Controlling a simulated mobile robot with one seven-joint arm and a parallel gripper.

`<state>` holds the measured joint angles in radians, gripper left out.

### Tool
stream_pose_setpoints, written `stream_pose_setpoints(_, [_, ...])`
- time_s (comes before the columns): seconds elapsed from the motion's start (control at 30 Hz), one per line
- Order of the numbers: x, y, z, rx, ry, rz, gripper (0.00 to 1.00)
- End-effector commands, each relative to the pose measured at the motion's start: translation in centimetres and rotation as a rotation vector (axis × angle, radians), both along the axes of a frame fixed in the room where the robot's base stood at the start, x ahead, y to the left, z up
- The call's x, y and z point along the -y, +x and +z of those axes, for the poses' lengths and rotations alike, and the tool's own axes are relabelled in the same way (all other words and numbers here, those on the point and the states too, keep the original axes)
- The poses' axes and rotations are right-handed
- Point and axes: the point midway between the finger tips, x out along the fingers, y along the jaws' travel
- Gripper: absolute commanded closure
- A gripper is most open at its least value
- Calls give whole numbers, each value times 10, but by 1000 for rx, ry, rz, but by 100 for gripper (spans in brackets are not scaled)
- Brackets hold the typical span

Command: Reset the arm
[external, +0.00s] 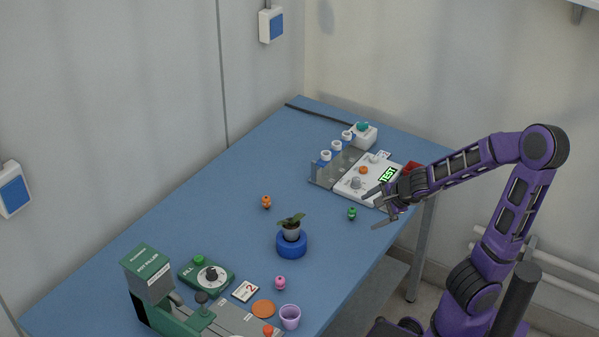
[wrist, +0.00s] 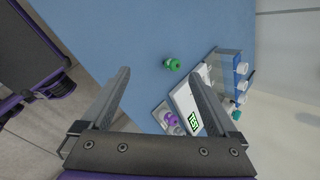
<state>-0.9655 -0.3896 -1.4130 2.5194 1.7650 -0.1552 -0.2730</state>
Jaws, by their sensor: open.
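My purple arm reaches in from the right in the external view. My gripper (external: 379,207) is open and empty, above the right edge of the blue table (external: 215,195). In the wrist view both fingers of my gripper (wrist: 160,85) are spread wide with nothing between them but the table below. A small green object (external: 352,213) stands on the table to the left of my gripper. It also shows in the wrist view (wrist: 172,64), beyond and between the fingertips. The white device with a TEST display (external: 388,175) lies behind my gripper and is partly hidden by it.
A rack with blue-and-white vials (external: 325,157) stands at the back. A plant in a blue pot (external: 291,243), an orange piece (external: 266,202), a pink piece (external: 280,282), a lilac cup (external: 290,317) and a green pot filler (external: 148,275) occupy the front. The left middle of the table is clear.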

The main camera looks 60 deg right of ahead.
Motion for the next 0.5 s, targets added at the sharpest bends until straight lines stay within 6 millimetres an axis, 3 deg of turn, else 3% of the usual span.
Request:
stream_pose_setpoints(0.1, [-39, 26, 60, 219, 54, 166, 5])
stream_pose_setpoints(0.23, [-87, 33, 121, 368, -63, 470, 5])
stream_pose_setpoints(0.4, [-155, 6, 178, 459, -301, 913, 5])
stream_pose_setpoints(0.5, [-185, -23, 191, 430, -471, 1165, 5])
